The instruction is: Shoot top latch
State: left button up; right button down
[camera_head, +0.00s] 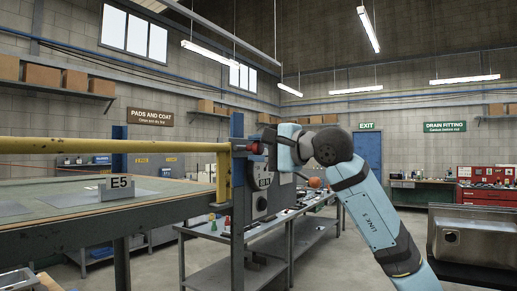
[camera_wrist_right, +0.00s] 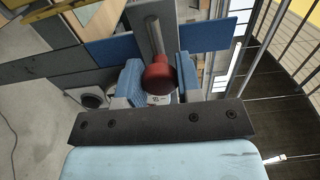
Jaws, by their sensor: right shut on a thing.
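The top latch shows as a red knob (camera_head: 256,148) at the upper part of a blue post (camera_head: 237,205), by the end of the yellow rail (camera_head: 110,146). In the right wrist view the red knob (camera_wrist_right: 158,74) sits on a metal rod (camera_wrist_right: 154,35) that runs away from my gripper. My right gripper (camera_head: 268,146) reaches the latch from the right and is shut on the knob. Its blue fingers stand on either side of the knob in the right wrist view (camera_wrist_right: 159,82). The far end of the rod is hidden in the head view. My left gripper is out of view.
A low metal bench (camera_head: 285,237) stands behind. A steel sink (camera_head: 470,240) is at the right.

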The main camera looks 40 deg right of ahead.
aim_at(249, 148)
jog(key=a, duration=0.1)
jog(key=s+a, duration=0.1)
jog(key=a, duration=0.1)
jog(key=shift+s+a, duration=0.25)
jog(key=shift+a, duration=0.05)
jog(key=shift+f, duration=0.1)
jog(key=c, duration=1)
grip_release()
jog(key=shift+o, duration=1.1)
jog(key=shift+a, duration=0.1)
